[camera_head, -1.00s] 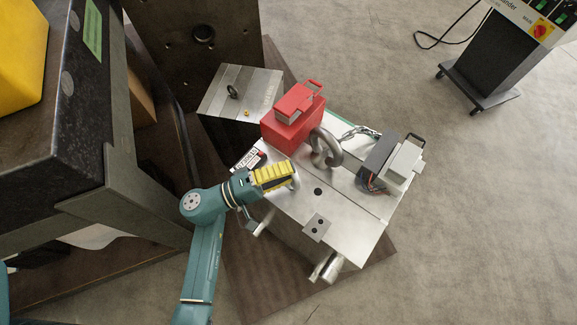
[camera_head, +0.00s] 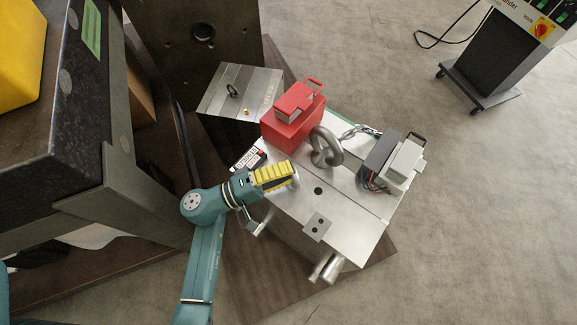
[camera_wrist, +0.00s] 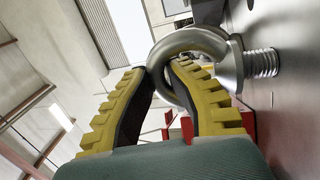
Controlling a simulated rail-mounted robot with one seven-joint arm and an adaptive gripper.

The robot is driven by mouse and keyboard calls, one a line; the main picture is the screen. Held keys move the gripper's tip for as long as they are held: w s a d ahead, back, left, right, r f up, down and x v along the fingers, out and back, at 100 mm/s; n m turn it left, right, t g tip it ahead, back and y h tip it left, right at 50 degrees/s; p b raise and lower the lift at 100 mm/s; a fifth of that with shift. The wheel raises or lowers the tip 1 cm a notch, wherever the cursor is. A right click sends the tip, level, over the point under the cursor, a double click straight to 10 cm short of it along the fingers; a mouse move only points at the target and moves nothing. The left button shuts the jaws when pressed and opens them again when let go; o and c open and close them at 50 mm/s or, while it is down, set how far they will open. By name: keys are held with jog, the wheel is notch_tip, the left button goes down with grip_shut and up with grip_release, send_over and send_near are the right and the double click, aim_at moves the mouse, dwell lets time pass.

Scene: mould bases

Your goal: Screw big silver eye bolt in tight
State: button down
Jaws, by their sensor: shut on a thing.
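My gripper (camera_head: 296,176) has yellow ribbed fingers and is at the left part of the mould base's top plate (camera_head: 290,208). In the wrist view, the fingertips (camera_wrist: 160,64) are shut on the ring of a silver eye bolt (camera_wrist: 220,55). Its threaded shank (camera_wrist: 262,64) points right toward the plate, with several threads bare. I cannot tell how far its end is in a hole. In the head view, only a silver sliver of it shows at the fingertips.
A red block with a handle (camera_head: 293,122) stands behind my gripper on the plate. A smaller block with a dark eye bolt (camera_head: 233,91) is behind. A dark bench (camera_head: 70,120) stands left.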

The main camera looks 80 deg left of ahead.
jog(key=shift+f, duration=0.1)
dwell(0.3)
jog(key=shift+f+b, duration=1.05)
jog(key=c, duration=1)
grip_release()
jog(key=shift+c, duration=0.2)
jog(key=shift+f, duration=0.15)
jog(key=v, duration=1.1)
jog(key=shift+o, duration=0.9)
jog(key=shift+s, duration=0.5)
